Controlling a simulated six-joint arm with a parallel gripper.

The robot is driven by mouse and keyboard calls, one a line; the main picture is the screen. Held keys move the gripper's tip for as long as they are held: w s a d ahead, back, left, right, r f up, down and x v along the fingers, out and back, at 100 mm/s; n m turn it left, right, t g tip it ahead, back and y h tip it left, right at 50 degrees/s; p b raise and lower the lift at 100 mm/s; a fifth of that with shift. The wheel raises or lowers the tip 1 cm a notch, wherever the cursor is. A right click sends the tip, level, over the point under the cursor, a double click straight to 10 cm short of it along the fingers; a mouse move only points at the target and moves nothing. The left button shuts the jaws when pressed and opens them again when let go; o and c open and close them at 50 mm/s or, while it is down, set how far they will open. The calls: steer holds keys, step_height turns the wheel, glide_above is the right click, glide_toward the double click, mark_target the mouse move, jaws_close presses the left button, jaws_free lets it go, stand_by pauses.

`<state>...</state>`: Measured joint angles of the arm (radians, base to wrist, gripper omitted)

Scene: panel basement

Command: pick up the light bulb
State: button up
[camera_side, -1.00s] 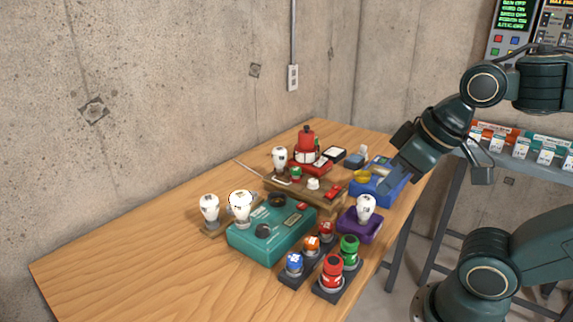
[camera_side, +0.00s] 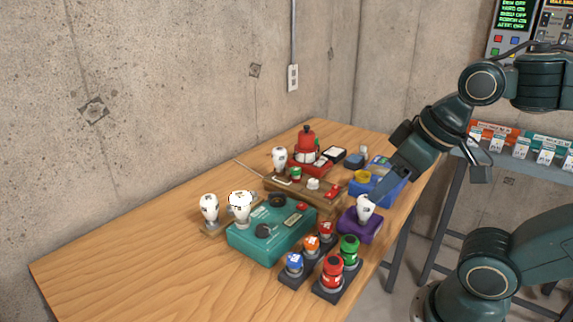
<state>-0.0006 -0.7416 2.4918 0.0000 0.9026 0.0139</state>
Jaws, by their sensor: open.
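A white light bulb (camera_side: 364,209) stands upright on a purple base (camera_side: 352,229) near the table's right edge. My gripper (camera_side: 377,197) is open and points down and left, with its tip at the right side of this bulb's upper part. Whether the fingers touch the bulb or straddle it I cannot tell. Two more white bulbs stand at the left, one at the outer left (camera_side: 209,207) and one beside it (camera_side: 240,206). Another white bulb (camera_side: 279,158) stands farther back.
A teal box (camera_side: 262,243) with dark knobs stands left of the purple base. Red, green, blue and orange buttons (camera_side: 333,272) stand in front. A brown board (camera_side: 322,197) and a blue box (camera_side: 392,187) lie behind. The table's left front (camera_side: 130,265) is clear.

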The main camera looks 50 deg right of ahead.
steer(key=w+r+m+g, duration=0.1)
steer(key=w+r+m, duration=0.25)
steer(key=w, duration=0.35)
steer(key=m+g, duration=0.4)
steer(key=m, duration=1.2)
glide_toward(240, 195)
steer(key=shift+d+n, duration=0.15)
steer(key=shift+n, duration=0.1)
steer(key=shift+w+f+g, duration=0.3)
steer(key=shift+f, duration=0.1)
steer(key=shift+f, duration=4.2)
